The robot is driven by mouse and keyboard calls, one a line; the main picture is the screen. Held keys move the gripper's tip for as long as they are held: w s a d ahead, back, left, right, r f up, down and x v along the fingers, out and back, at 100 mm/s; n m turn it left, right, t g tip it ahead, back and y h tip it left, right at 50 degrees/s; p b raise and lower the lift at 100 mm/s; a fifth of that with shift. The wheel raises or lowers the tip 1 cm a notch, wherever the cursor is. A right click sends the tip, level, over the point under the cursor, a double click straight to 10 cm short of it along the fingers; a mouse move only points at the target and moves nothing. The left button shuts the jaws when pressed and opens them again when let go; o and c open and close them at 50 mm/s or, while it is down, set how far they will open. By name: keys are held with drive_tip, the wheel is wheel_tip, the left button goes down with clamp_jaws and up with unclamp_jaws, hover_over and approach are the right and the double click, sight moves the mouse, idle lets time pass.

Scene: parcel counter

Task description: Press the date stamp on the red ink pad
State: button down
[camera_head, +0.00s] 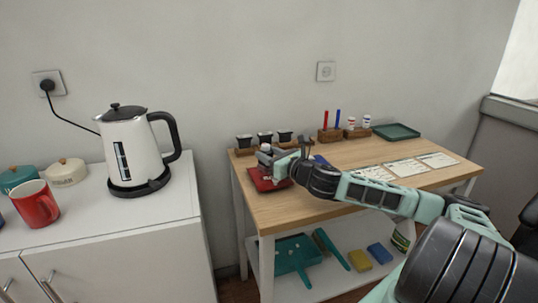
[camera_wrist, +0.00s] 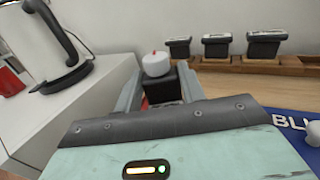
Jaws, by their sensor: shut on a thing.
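My gripper (camera_head: 274,163) is shut on the date stamp, which has a black body and a white knob with a small red mark. The stamp (camera_wrist: 157,66) stands upright between the two fingers in the wrist view. The red ink pad (camera_head: 259,183) lies at the table's left front corner, directly below my gripper in the head view.
A wooden rack (camera_wrist: 250,66) with three black stamps stands behind. A blue pad (camera_wrist: 285,122) lies to the right, with a white knob (camera_wrist: 314,134) at the picture edge. Cards (camera_head: 405,168) and a green tray (camera_head: 396,131) lie farther right. A kettle (camera_head: 130,150) stands on the left cabinet.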

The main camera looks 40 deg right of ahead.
drive_tip(key=shift+f, duration=0.3)
idle(0.5)
drive_tip(key=shift+r+p, duration=2.4)
drive_tip(key=shift+r, duration=0.7)
